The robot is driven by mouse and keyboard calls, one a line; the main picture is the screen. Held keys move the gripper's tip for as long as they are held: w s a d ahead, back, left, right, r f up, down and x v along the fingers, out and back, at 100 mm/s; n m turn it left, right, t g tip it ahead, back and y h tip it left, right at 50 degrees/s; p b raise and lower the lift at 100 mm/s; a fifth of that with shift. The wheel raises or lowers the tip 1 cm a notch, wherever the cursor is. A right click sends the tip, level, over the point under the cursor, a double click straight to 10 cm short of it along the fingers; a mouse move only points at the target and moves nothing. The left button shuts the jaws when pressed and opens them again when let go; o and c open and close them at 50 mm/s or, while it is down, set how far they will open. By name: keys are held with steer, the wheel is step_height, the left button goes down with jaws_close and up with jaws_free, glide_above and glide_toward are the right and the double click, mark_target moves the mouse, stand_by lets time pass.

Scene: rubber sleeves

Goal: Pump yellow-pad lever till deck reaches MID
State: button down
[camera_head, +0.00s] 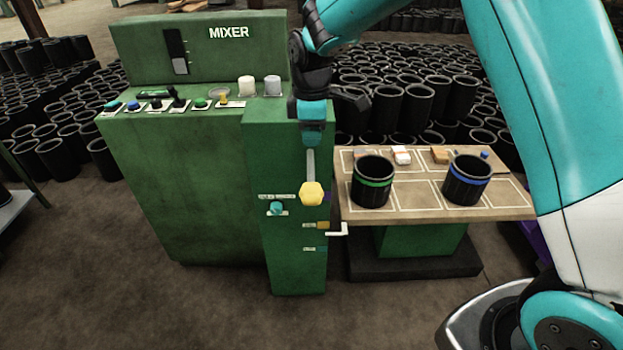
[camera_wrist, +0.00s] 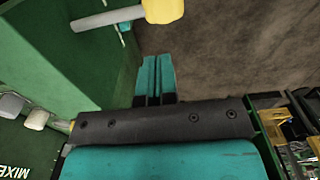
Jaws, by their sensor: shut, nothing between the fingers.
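The lever has a grey rod and a yellow pad (camera_head: 312,193), on the front of the green post (camera_head: 299,262). The pad also shows in the wrist view (camera_wrist: 163,10), at the top edge. My gripper (camera_head: 312,142) is shut and empty, just above the rod in the head view; its teal fingers show together in the wrist view (camera_wrist: 155,62), with a gap to the pad. The deck (camera_head: 415,212) is a tan board on a green pedestal. A white bent pointer (camera_head: 337,231) at its left edge sits slightly below an orange mark (camera_head: 322,225); the labels are too small to read.
Two black sleeves, one green-banded (camera_head: 373,182) and one blue-banded (camera_head: 466,181), stand on the deck. A teal knob (camera_head: 277,208) is left of the lever. The mixer panel (camera_head: 205,50) has several knobs and two pale cylinders. Floor in front is clear.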

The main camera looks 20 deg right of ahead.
mark_target(312, 188)
step_height(312, 188, down, 13)
steer(key=p, duration=0.2)
steer(key=shift+r+p, duration=0.15)
steer(key=shift+p, duration=0.25)
